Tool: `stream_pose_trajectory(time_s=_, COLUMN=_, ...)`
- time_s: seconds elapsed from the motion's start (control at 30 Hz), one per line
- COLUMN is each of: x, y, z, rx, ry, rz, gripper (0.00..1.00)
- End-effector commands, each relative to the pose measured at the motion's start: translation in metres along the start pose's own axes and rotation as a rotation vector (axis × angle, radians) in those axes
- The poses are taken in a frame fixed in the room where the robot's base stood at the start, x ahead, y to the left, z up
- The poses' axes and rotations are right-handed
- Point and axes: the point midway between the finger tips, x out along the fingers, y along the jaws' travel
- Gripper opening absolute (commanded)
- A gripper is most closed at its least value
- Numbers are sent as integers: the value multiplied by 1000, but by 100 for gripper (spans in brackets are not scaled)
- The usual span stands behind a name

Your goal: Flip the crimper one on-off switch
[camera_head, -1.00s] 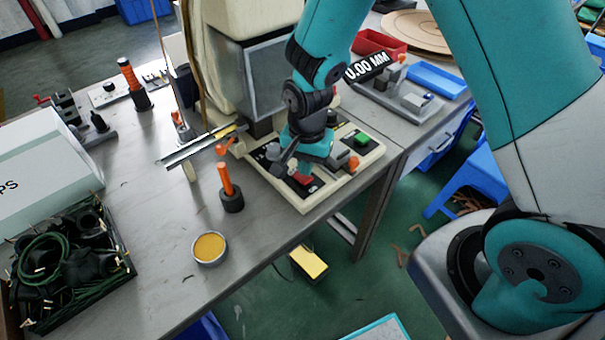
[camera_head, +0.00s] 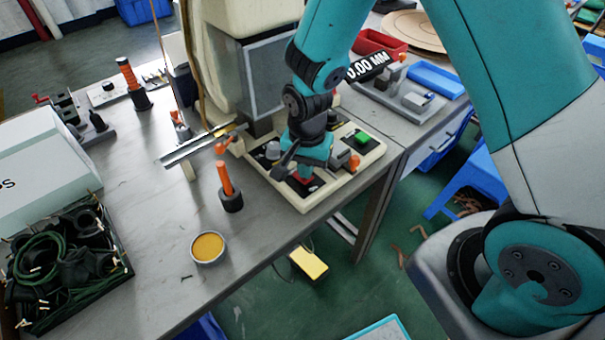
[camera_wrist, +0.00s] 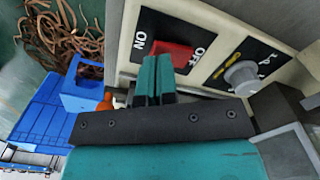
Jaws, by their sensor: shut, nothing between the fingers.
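The crimper (camera_head: 322,196) is a cream machine with a front control panel at the edge of the grey workbench. Its red on-off switch (camera_wrist: 168,56) shows in the wrist view on a black plate marked ON at the left and OFF at the right. In the head view the red switch (camera_head: 303,180) is partly hidden by my arm. My gripper (camera_wrist: 156,62) is shut and empty. Its teal fingertips overlap the red switch in the wrist view, at or very close to it; contact cannot be told. Which way the switch is tilted is unclear.
A grey knob (camera_wrist: 241,75) sits beside the switch, and a green button (camera_head: 361,138) is on the same panel. An orange-handled tool (camera_head: 229,188) and a yellow tin (camera_head: 208,247) stand left on the bench. A tray of black cables (camera_head: 68,262) lies further left.

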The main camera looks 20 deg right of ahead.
Motion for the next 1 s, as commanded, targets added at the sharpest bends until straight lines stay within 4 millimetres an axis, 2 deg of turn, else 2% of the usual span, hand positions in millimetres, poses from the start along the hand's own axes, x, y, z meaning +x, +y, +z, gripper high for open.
stream_pose_trajectory(time_s=0.8, x=13, y=0, z=0, rx=0, ry=0, rz=0, gripper=0)
stream_pose_trajectory(time_s=1.0, x=6, y=0, z=0, rx=0, ry=0, rz=0, gripper=0)
